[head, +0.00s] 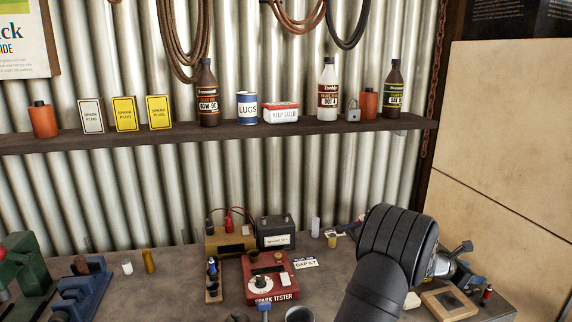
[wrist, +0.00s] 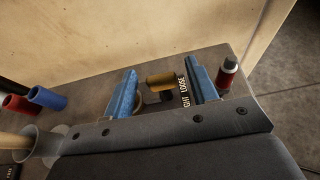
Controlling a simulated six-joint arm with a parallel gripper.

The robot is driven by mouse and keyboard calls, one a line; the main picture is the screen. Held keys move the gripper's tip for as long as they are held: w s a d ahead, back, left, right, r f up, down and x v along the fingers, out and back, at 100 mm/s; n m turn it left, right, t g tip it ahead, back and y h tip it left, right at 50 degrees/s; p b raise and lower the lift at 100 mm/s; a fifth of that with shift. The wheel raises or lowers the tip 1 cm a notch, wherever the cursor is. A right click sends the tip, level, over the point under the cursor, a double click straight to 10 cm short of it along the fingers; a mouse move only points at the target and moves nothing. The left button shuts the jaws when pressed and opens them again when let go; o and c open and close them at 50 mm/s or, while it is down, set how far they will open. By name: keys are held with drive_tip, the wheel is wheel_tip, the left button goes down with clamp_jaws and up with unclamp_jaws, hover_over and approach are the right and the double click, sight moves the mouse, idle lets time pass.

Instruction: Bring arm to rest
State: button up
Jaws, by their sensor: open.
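My dark, ribbed arm (head: 392,235) rises from the bottom of the head view and bends to the right over the bench's right part. My gripper (wrist: 163,88) shows in the wrist view as two blue fingers held wide apart. An amber cylinder (wrist: 160,80) shows in the gap between them, over the bench; nothing is gripped. In the head view the wrist parts are above the right end of the bench, and the fingertips are hard to make out there.
A red tester (head: 268,278), a black battery (head: 275,233) and a green machine (head: 25,268) stand on the bench (head: 180,280). A red canister (wrist: 228,75) is beside the right finger. A shelf (head: 220,130) with bottles and boxes crosses the back wall. The bench's left middle has bare room.

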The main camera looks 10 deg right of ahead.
drive_tip(key=shift+d+f, duration=0.2)
drive_tip(key=shift+d, duration=0.3)
